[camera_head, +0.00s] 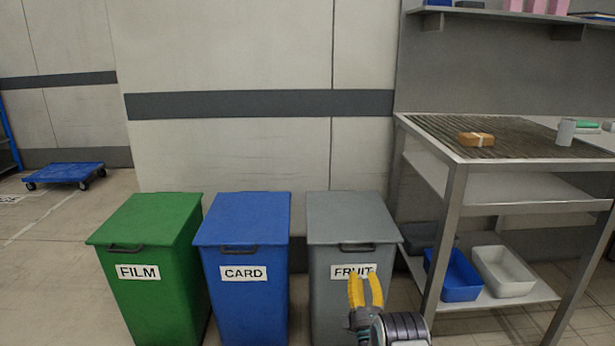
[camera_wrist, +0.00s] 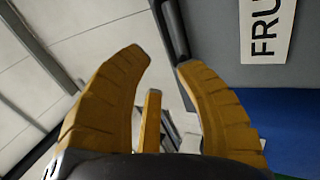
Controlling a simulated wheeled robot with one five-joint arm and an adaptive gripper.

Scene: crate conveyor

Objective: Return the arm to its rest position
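My gripper (camera_head: 366,288) has yellow fingers and shows low in the head view, in front of the grey bin (camera_head: 328,268) labelled FRUIT. Its fingers cover part of that label. In the wrist view my gripper (camera_wrist: 165,65) has its fingers apart with nothing held between them. The FRUIT label (camera_wrist: 266,30) shows at the top right of the wrist view, beside the right finger. Most of my arm is out of view.
A blue CARD bin (camera_head: 243,300) and a green FILM bin (camera_head: 150,300) stand left of the grey bin, lids closed. A metal table (camera_head: 455,240) stands right, with a brown package (camera_head: 476,139) on top and a blue tub (camera_head: 460,282) and white tub (camera_head: 505,272) below. A blue dolly (camera_head: 64,174) sits far left.

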